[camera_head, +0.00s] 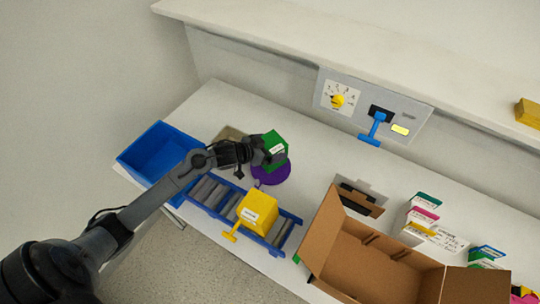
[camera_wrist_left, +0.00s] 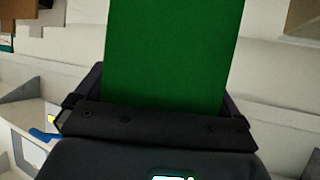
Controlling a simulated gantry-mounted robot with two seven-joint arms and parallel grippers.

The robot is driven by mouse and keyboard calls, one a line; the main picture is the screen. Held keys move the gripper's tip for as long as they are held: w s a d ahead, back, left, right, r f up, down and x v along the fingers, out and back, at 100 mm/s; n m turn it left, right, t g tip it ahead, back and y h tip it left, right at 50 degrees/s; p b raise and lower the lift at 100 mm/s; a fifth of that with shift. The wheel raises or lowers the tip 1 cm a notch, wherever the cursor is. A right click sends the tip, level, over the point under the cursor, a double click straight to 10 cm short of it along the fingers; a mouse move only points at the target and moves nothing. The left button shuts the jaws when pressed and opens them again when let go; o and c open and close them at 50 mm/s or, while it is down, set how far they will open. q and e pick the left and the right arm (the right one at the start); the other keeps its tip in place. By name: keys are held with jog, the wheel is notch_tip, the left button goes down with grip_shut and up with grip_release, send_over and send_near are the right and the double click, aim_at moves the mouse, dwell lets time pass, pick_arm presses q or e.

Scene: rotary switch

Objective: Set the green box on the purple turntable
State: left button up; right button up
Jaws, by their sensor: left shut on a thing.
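The green box (camera_head: 273,143) is in my left gripper (camera_head: 262,155), at the purple turntable (camera_head: 272,174) in the head view. The box covers part of the turntable's far side; I cannot tell whether it touches the surface. My left gripper is shut on the box, coming from the left. In the left wrist view, the green box (camera_wrist_left: 172,55) fills the upper middle between the fingers and hides the turntable. My right gripper is not in view.
A blue bin (camera_head: 157,150) stands left. A roller conveyor (camera_head: 215,193) with a yellow box (camera_head: 257,210) runs along the front. An open cardboard box (camera_head: 370,255) is at right. A panel with a yellow knob (camera_head: 337,101) and blue lever (camera_head: 375,128) is behind.

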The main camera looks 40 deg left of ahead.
pick_arm(q)
jog(key=shift+f+b, duration=0.3)
jog(key=shift+f, duration=1.55)
jog(key=o, duration=0.8)
jog(key=shift+f, duration=0.2)
jog(key=shift+o, duration=0.2)
jog(key=shift+r, duration=0.15)
jog(key=shift+s+r, duration=0.15)
jog(key=shift+s, duration=0.05)
jog(key=p+v, duration=0.2)
jog(key=v, duration=0.9)
jog(key=shift+s, duration=0.3)
jog(key=shift+a, duration=0.1)
